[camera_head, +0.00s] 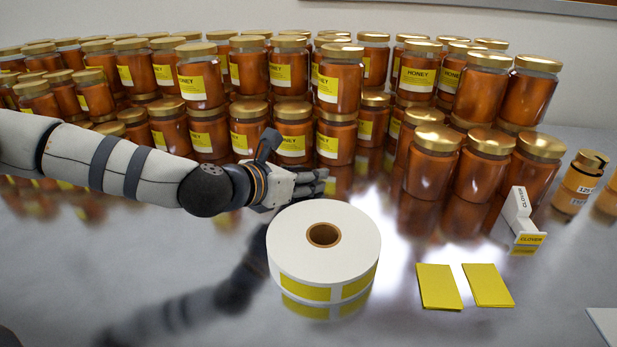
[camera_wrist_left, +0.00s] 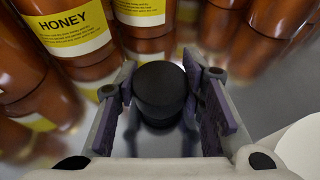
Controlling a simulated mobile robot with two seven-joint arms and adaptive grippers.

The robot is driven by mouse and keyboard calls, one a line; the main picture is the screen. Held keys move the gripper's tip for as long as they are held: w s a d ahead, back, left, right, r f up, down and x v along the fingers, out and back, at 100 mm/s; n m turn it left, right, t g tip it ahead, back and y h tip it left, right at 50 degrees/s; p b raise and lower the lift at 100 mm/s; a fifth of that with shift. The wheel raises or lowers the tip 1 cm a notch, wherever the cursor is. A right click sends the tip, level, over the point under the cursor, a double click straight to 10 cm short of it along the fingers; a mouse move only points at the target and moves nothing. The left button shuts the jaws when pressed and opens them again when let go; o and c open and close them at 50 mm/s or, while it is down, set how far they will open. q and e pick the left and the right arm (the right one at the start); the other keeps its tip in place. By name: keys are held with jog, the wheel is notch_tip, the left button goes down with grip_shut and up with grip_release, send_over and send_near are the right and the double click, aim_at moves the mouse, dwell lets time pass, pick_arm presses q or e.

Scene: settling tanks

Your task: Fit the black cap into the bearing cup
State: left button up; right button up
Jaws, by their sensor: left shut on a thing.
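The black cap (camera_wrist_left: 160,92) is a short dark cylinder between the two finger pads of my left gripper in the left wrist view (camera_wrist_left: 165,105). My left gripper (camera_head: 312,182) is shut on it. In the head view the gripper reaches in from the left, above the shiny table and just behind a white label roll; I cannot make out the cap there. I cannot identify a bearing cup in either view. My right gripper is not in view.
Rows of stacked honey jars (camera_head: 340,82) stand close behind the gripper. The white label roll (camera_head: 322,243) lies in front of it. Yellow cards (camera_head: 438,287), a white label holder (camera_head: 519,213) and a small amber container (camera_head: 579,178) are to the right. The table's front left is clear.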

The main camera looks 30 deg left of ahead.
pick_arm(q)
jog(key=shift+r, duration=0.15)
jog(key=shift+f, duration=0.3)
jog(key=o, duration=1.1)
jog(key=shift+r, duration=0.1)
jog(key=shift+o, duration=0.2)
